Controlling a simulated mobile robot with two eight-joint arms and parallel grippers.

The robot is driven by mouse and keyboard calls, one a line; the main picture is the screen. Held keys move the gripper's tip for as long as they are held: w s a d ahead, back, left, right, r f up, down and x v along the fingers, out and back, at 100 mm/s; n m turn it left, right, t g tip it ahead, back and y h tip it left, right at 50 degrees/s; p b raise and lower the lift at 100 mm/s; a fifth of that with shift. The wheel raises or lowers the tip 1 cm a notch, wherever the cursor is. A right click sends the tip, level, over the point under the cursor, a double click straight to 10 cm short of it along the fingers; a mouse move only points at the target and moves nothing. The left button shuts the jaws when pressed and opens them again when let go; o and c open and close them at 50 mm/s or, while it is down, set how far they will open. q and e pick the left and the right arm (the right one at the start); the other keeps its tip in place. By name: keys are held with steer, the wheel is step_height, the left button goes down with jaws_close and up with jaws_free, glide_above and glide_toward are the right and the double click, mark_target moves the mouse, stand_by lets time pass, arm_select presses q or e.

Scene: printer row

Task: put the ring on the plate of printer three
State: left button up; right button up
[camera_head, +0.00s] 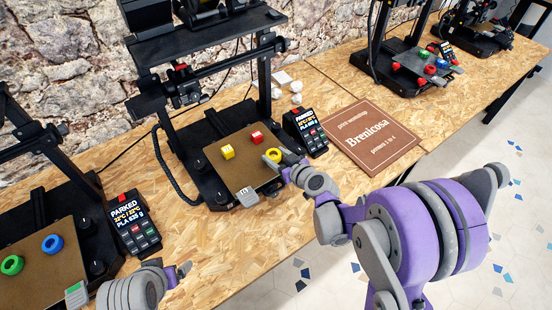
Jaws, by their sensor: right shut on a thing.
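A yellow ring (272,155) is at the right edge of the brown plate (232,170) of the middle printer. My right gripper (279,165) reaches in from the right and is shut on this ring. I cannot tell if the ring touches the plate. The number on the middle plate's tag is too small to read.
The left printer's plate (35,285) bears a green ring (12,265) and a blue ring (52,243). Display boxes (134,222) (305,132) stand between printers. A brown sign (372,138) lies right of the middle printer. Farther printers (425,65) stand back right.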

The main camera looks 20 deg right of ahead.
steer(key=shift+f, duration=0.3)
steer(key=shift+f, duration=0.15)
steer(key=o, duration=1.3)
